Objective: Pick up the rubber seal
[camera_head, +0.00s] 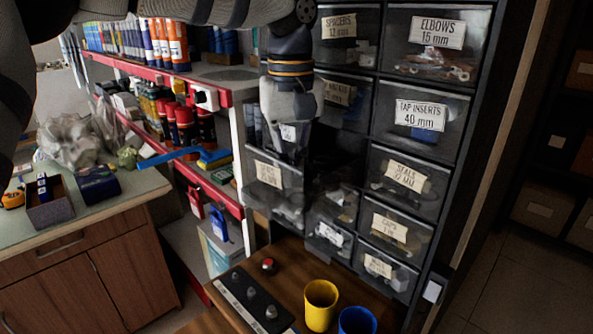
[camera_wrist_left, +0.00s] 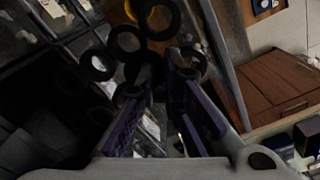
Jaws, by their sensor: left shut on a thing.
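Several black rubber seals show as dark rings in the left wrist view, one of them clearly at the upper middle (camera_wrist_left: 126,40). My left gripper (camera_head: 290,152) hangs down from above in the head view, over a pulled-out clear drawer (camera_head: 276,194) with a label too blurred to read. In the left wrist view my left gripper's purple-padded fingers (camera_wrist_left: 160,88) are closed on a dark rubber seal (camera_wrist_left: 146,68) at their tips. Its outline is hard to separate from the other rings. The seals are hidden in the head view. My right gripper is not in view.
Labelled drawers (camera_head: 404,176) fill the cabinet right of my gripper. A red-edged shelf (camera_head: 217,187) stands at its left. Below are a yellow cup (camera_head: 320,305), a blue cup (camera_head: 357,322) and a knob panel (camera_head: 254,302). A cluttered wooden counter (camera_head: 85,265) is at the left.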

